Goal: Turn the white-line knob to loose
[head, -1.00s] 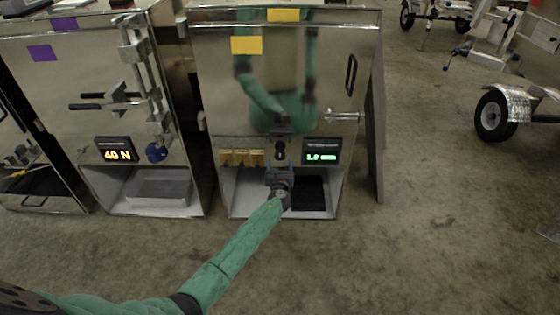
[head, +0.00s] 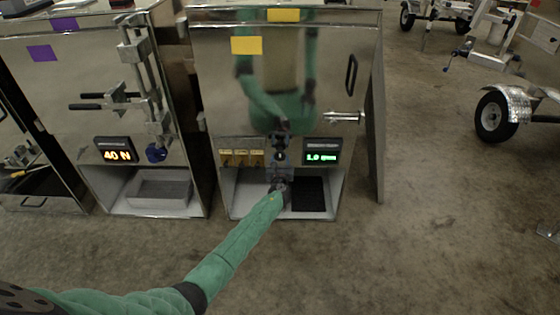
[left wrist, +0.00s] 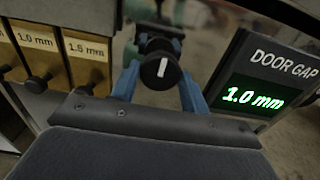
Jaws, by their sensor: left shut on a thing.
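The white-line knob (left wrist: 162,70) is round and black, and its white line stands nearly upright with the top tipped slightly right. In the head view it sits low on the front of the middle steel cabinet (head: 225,75), left of the door gap display. My left gripper (head: 280,158) reaches it from the front and below. In the left wrist view the blue fingers of my left gripper (left wrist: 160,50) stand on either side of the knob and are shut on it. The door gap display (left wrist: 252,97) reads 1.0 mm in green. My right gripper is not in view.
Below is an open bay with a black mat (head: 309,194). The left cabinet has a lever clamp (head: 140,85) and a display reading 40 N (head: 116,155). Floor is clear to the right, before a trailer wheel (head: 494,117).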

